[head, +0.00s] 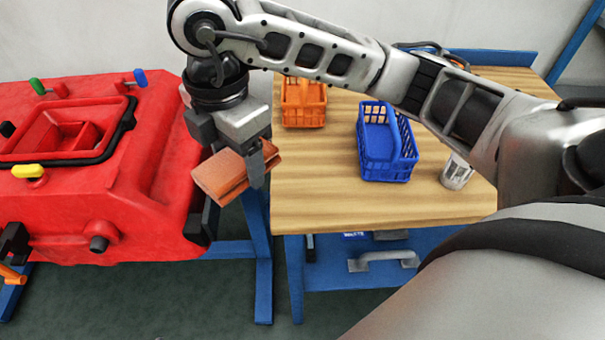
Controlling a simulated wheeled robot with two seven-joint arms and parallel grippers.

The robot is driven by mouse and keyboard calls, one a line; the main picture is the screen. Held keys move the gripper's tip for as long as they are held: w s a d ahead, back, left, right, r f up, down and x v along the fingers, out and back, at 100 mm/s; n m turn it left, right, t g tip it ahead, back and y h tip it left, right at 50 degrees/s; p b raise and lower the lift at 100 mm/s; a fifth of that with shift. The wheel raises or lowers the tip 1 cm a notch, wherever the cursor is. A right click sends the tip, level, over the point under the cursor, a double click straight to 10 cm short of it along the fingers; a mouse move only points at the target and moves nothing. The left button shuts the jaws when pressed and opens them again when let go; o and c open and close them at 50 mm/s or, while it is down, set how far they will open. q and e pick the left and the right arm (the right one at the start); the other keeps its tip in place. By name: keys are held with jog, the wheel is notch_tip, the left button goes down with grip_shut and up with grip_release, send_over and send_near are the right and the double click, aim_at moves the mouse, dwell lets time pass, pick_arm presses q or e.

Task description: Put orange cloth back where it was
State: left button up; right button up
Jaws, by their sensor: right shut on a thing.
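The orange cloth (222,174) is a folded, brownish-orange piece. My right gripper (246,163) is shut on it and holds it in the air, tilted, in front of the gap between the red tank and the wooden table. The gripper's fingers cover part of the cloth. My right arm reaches in from the right, across the table. My left gripper is not in view.
A red scrubber tank (150,165) with coloured knobs stands at left. On the wooden-topped table (330,200) are an orange basket (303,103), a blue basket (385,165) and a whitish cup (457,172). The table's front left is clear. A blue shelf (340,277) lies below.

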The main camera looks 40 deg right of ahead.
jog(key=b, duration=0.1)
send_over(303, 189)
jog(key=a, duration=0.1)
notch_tip(303, 189, down, 7)
jog(key=shift+w+f, duration=0.1)
jog(key=shift+d+f, duration=0.3)
jog(key=shift+f, duration=0.1)
jog(key=f, duration=0.3)
jog(key=shift+d+f, duration=0.1)
jog(key=shift+d, duration=0.15)
jog(key=shift+f, duration=0.45)
jog(key=o, duration=1)
jog(key=shift+r, duration=0.1)
jog(key=shift+c, duration=0.2)
jog(key=shift+r, duration=0.15)
pick_arm(q)
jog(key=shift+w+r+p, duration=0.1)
jog(key=shift+p, duration=0.55)
pick_arm(e)
notch_tip(303, 189, up, 12)
